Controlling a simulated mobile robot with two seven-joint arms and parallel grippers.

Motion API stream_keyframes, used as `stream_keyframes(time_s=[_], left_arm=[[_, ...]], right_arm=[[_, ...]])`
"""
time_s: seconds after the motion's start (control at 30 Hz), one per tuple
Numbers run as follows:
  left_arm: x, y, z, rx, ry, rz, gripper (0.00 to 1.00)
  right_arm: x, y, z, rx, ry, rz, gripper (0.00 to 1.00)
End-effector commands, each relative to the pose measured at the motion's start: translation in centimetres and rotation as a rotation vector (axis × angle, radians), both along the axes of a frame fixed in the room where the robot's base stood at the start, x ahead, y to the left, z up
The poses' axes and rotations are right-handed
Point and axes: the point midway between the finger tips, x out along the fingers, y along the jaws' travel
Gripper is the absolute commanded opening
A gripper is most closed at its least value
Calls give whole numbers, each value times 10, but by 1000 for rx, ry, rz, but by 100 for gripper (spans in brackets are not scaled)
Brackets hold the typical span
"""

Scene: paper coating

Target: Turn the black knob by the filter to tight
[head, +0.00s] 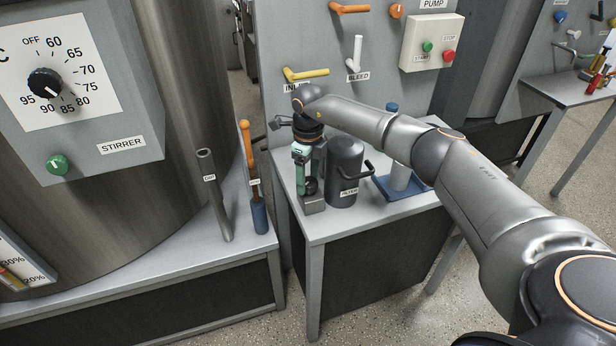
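The black knob (311,186) sits low on a grey block just left of the dark cylindrical filter housing (345,172), which carries a FILTER label and a black side handle. My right gripper (307,182) points down at the knob from above. A pale green finger part shows at the knob's left side, and the gripper's body hides the knob's upper part. I cannot tell whether the fingers touch the knob or how far apart they are. My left gripper is not in view.
A blue tray (384,188) with a white cylinder stands right of the filter. The grey panel behind has a yellow handle (305,74), a white BLEED handle (357,53) and a pump box (432,43). A grey pipe (215,195) and an orange-handled tool (247,150) stand at left.

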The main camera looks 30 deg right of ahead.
Motion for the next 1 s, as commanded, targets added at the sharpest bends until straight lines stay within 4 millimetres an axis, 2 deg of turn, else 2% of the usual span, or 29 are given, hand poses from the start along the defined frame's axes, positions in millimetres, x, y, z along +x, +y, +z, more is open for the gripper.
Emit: stream_keyframes(time_s=[0.03, 0.13, 0.47, 0.57, 0.9, 1.0], left_arm=[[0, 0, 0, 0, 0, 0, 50], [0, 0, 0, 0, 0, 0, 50], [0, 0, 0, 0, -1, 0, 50], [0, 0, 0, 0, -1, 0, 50], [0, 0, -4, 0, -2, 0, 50], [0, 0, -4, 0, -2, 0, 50]], right_arm=[[0, 0, 0, 0, 0, 0, 73], [0, 0, 0, 0, 0, 2, 84], [0, 0, 5, 0, 0, 3, 84], [1, 0, 18, 0, -3, 3, 84], [1, 0, 90, 1, -4, 2, 84], [0, 0, 106, 0, -2, 2, 84]])
